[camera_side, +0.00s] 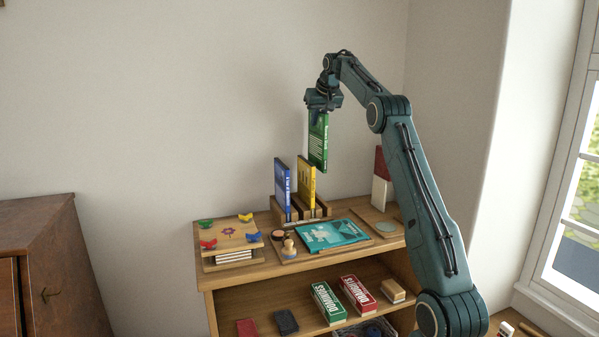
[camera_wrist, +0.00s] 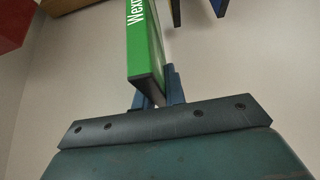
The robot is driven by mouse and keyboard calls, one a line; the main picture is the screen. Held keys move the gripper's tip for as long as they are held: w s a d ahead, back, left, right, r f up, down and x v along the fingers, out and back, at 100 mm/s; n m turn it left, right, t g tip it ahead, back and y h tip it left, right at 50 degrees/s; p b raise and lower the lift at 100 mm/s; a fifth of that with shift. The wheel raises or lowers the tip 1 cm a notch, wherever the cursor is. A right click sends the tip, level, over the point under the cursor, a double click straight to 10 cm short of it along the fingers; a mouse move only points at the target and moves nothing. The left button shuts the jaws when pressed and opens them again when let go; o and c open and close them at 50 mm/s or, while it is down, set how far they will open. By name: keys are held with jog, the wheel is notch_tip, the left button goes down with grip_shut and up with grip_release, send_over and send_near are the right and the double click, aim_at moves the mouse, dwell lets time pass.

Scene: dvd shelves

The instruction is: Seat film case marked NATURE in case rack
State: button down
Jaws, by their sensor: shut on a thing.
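A green film case (camera_side: 318,145) hangs upright from my gripper (camera_side: 319,108), above and slightly right of the case rack (camera_side: 324,210). In the wrist view the green case (camera_wrist: 146,45) sits between the two fingers of my gripper (camera_wrist: 159,97). White lettering starting "Wex" shows on its spine; I cannot read NATURE on it. The wooden rack holds a blue case (camera_side: 282,190) and a yellow case (camera_side: 306,182), both upright. The held case is clear of the rack. The rack's slots are partly hidden by these cases.
A teal case (camera_side: 332,235) lies flat in front of the rack. A wooden stamp (camera_side: 289,250) and a small press with coloured wing nuts (camera_side: 230,235) stand left. A red-and-white block (camera_side: 380,180) stands right. Domino boxes (camera_side: 328,302) lie on the lower shelf.

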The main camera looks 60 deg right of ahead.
jog(key=shift+s+r, duration=0.1)
jog(key=shift+r, duration=0.85)
jog(key=shift+a, duration=0.15)
dwell(0.3)
